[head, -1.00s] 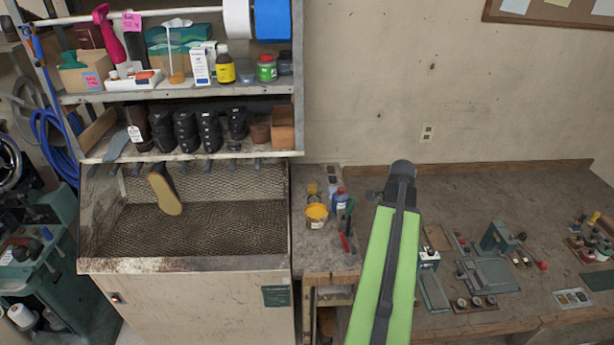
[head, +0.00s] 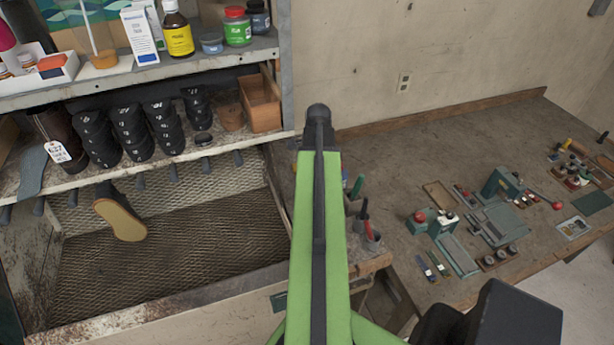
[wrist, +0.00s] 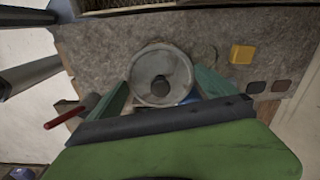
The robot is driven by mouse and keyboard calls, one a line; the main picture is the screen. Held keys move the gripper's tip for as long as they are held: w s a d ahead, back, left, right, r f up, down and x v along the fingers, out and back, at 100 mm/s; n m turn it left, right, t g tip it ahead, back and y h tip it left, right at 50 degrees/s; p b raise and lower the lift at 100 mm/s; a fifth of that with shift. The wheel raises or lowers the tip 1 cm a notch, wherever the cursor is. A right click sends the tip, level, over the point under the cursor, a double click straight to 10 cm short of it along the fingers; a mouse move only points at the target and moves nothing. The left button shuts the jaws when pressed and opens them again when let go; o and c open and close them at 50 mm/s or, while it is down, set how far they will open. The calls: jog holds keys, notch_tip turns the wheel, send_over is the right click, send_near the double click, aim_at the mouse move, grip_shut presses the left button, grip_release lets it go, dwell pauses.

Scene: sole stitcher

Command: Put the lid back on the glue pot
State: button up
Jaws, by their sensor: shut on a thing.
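In the wrist view a round grey lid (wrist: 176,66) with a dark knob (wrist: 160,88) sits between the two teal fingers of my gripper (wrist: 163,92). The gripper is shut on it, and the lid looks about level, seen from above. The glue pot cannot be made out now; my arm covers that part of the bench in the head view, and the lid may hide it in the wrist view. I cannot tell whether the lid touches the pot. My gripper's fingers are hidden in the head view.
A yellow block (wrist: 242,54) lies beside the lid on the bench (wrist: 105,55). A blue thing (wrist: 190,98) shows partly behind the lid. A red-handled tool (wrist: 62,118) is at left. The loaded shelf (head: 180,70) stands left of my arm; bench tools (head: 495,215) lie right.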

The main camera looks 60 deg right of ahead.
jog(key=shift+s, duration=0.1)
notch_tip(320, 180, down, 6)
jog(key=b, duration=0.6)
jog(key=shift+f, duration=0.1)
jog(key=shift+f+b, duration=0.15)
jog(key=shift+b, duration=0.2)
dwell(1.3)
jog(key=o, duration=1)
jog(key=shift+c, duration=0.2)
notch_tip(320, 180, up, 7)
jog(key=p, duration=0.7)
